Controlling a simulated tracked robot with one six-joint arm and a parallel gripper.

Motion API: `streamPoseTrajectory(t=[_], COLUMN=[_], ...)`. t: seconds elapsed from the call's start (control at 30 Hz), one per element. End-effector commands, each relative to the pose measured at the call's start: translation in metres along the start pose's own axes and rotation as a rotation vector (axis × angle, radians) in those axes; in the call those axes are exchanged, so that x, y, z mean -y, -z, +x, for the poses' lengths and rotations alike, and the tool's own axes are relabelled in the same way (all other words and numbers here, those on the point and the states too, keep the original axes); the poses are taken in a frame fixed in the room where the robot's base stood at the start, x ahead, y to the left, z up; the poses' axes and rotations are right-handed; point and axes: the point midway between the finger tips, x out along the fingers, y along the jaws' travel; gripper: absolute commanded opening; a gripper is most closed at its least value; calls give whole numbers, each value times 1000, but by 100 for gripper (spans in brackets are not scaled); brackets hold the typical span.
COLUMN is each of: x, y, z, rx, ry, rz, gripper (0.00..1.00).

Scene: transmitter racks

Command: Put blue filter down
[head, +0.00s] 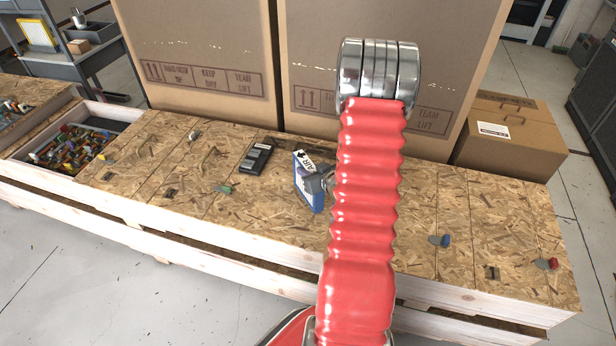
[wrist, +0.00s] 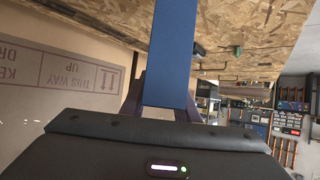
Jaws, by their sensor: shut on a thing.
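The blue filter (head: 307,187) is a flat block with blue sides and a white label with an arrow and "AIR" on it. In the head view it is at the wooden bench top (head: 290,225), near the middle, tilted, partly hidden by my red arm. Whether it touches the boards I cannot tell. My gripper (head: 326,178) is at its right side, mostly hidden behind the arm. In the wrist view the filter's blue narrow side (wrist: 172,55) runs up from between the dark fingers of my gripper (wrist: 165,100), which are shut on it.
A black device (head: 257,157) lies on the boards left of the filter. Small tagged items (head: 440,240) lie on both sides. Large cardboard boxes (head: 200,60) stand right behind the bench. A bin of mixed parts (head: 75,145) is at the left. Bare board lies in front of the filter.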

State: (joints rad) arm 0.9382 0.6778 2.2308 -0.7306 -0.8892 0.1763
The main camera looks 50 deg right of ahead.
Motion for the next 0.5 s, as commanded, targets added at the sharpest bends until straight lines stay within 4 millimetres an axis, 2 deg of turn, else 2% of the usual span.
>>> streamPoseTrajectory(t=[0.2, 0.5], x=[0, 0], y=[30, 56], z=[-16, -31], rx=[-4, -2], ry=[-1, 0], rz=[-2, -1], gripper=[0, 0])
